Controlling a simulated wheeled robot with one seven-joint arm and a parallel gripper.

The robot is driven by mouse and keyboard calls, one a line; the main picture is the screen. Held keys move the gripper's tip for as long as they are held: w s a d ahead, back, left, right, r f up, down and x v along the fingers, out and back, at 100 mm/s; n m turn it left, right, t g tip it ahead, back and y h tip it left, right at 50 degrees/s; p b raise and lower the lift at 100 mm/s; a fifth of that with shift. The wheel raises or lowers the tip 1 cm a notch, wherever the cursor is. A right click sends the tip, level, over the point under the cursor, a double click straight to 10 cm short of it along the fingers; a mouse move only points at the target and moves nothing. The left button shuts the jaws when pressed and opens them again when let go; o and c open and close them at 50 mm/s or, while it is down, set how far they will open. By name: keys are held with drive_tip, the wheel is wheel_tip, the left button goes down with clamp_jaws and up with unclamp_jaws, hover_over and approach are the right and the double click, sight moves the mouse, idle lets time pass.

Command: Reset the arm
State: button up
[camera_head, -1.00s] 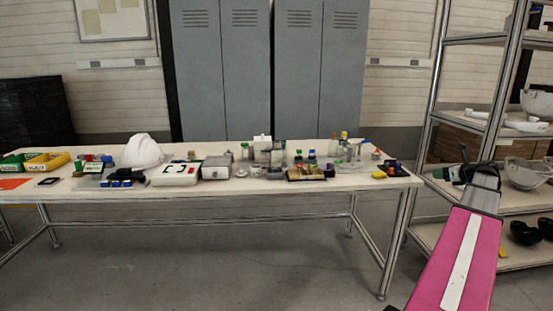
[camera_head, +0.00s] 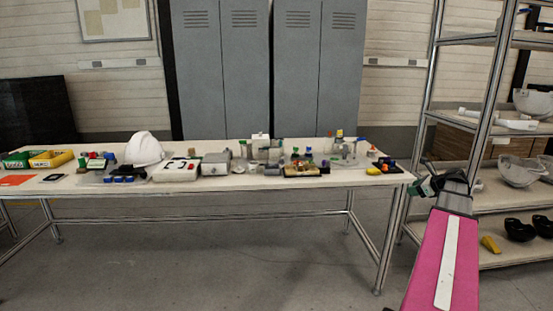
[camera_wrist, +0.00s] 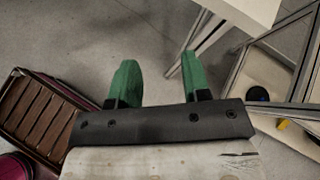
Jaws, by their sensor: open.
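My pink arm reaches up at the right of the head view. My gripper (camera_head: 424,178) is at its end, beside the table's right end and in front of the shelf rack. In the wrist view, the two green fingers of my gripper (camera_wrist: 158,62) stand apart with only grey floor between them. The gripper is empty. Its fingertips are small and dark in the head view.
The long table (camera_head: 240,187) carries a white helmet shell (camera_head: 144,148), bins and several small items. The rack (camera_head: 480,127) at right holds helmet shells (camera_head: 519,170) and a yellow item (camera_head: 490,244). A brown crate (camera_wrist: 40,117) shows lower left in the wrist view.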

drive_tip(key=s+a+f+n+g+h, duration=0.1)
drive_tip(key=s+a+f+n+g, duration=0.2)
drive_tip(key=a+f+n, duration=0.65)
drive_tip(key=s+a+f+n+g, duration=0.3)
drive_tip(key=a+f, duration=0.3)
drive_tip(key=a, duration=0.9)
drive_tip(key=s+a+f+n+g+h, duration=0.4)
drive_tip(key=s+a+f+n, duration=0.5)
drive_tip(key=s+a+n, duration=0.4)
drive_tip(key=shift+a+f+n+h, duration=0.15)
drive_tip(key=shift+a+n+h, duration=0.2)
drive_tip(key=shift+n, duration=0.3)
